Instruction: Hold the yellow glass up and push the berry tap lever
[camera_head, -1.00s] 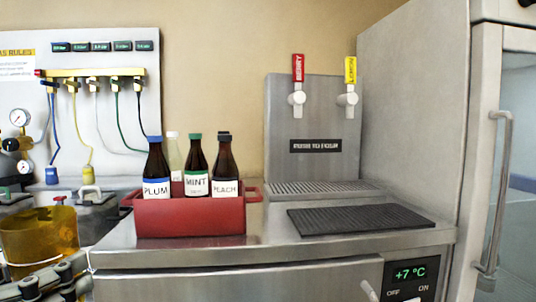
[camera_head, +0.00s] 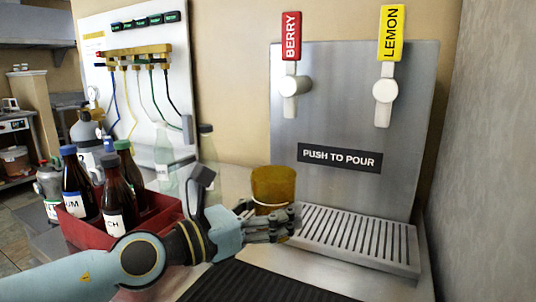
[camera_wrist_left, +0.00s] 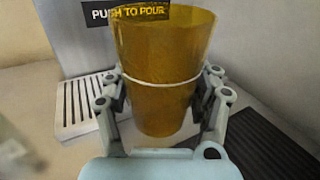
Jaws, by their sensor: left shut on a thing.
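The yellow glass (camera_head: 273,187) is an amber, see-through tumbler with a pale band around it. My left gripper (camera_head: 272,222) is shut on it and holds it upright, in front of the tap panel and by the left end of the drip grate. The left wrist view shows the glass (camera_wrist_left: 163,65) between both fingers of the gripper (camera_wrist_left: 165,95). The berry tap lever (camera_head: 291,38) is red and upright above its white spout (camera_head: 291,98). The glass is below and a little left of that spout, apart from it. My right gripper is not in view.
The yellow lemon tap lever (camera_head: 391,34) stands right of the berry one. The drip grate (camera_head: 358,240) lies below both taps. A red crate (camera_head: 165,207) of bottles is at left. A black mat (camera_head: 250,284) lies in front. A grey wall (camera_head: 490,150) closes the right side.

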